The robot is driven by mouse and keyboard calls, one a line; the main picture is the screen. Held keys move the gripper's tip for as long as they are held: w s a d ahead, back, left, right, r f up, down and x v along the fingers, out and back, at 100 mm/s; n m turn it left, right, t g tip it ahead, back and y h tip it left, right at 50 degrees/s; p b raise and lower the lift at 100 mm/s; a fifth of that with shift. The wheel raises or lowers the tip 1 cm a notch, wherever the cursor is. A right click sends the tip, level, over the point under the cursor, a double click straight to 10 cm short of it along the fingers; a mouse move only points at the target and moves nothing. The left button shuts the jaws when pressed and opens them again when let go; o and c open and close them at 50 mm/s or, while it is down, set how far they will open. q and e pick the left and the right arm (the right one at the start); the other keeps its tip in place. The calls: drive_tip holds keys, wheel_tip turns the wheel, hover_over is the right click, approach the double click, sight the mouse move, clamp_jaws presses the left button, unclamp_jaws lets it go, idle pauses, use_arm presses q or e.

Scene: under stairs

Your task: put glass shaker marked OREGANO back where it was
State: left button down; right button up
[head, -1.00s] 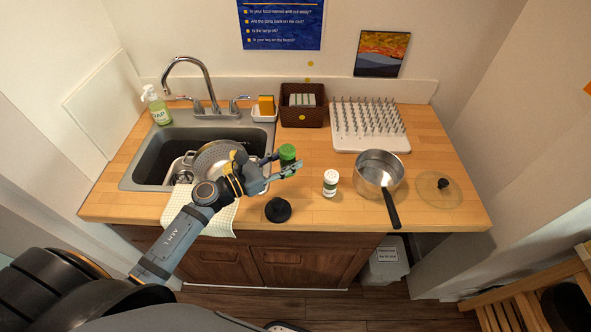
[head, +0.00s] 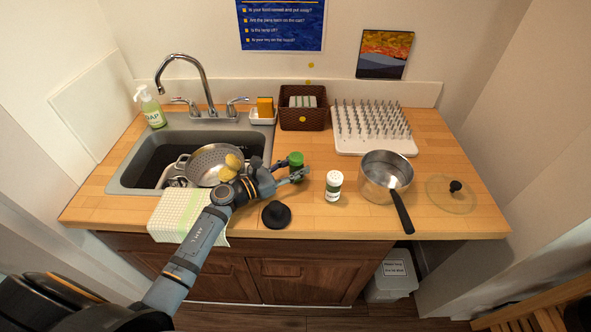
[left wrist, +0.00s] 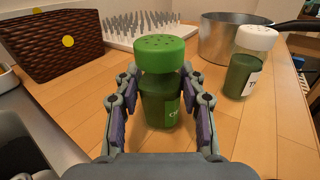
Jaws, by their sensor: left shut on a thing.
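The glass shaker with a green perforated lid (head: 296,159) is upright over the wooden counter, right of the sink. In the left wrist view the shaker (left wrist: 164,52) shows green contents and a partly hidden label, of which an "O" can be made out. My left gripper (head: 297,171) is shut on its glass body, one finger on each side. The left wrist view also shows this gripper (left wrist: 160,98). I cannot tell whether the base touches the counter. A second shaker with a white lid (head: 333,186) stands to its right. My right gripper is out of view.
The sink (head: 128,165) holds a colander (head: 205,158). A brown basket (head: 302,117), a white peg rack (head: 375,145), a pot (head: 385,185) and a glass lid (head: 440,195) are on the counter. A black conical object (head: 276,215) and a checked cloth (head: 175,218) are near the front edge.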

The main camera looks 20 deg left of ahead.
sight(290, 172)
use_arm(q)
drive_tip(key=shift+f, duration=0.15)
drive_tip(key=c, duration=0.8)
unclamp_jaws()
drive_tip(key=shift+s+a, duration=0.15)
drive_tip(key=shift+s, duration=0.05)
drive_tip(key=b+v, duration=0.3)
drive_tip(key=v, duration=0.4)
drive_tip(key=shift+s+f+b, duration=0.15)
drive_tip(key=shift+b, duration=0.15)
drive_tip(key=v, duration=0.3)
drive_tip(key=shift+r+p, duration=0.35)
drive_tip(key=shift+s+a, duration=0.45)
drive_tip(key=shift+a, duration=0.05)
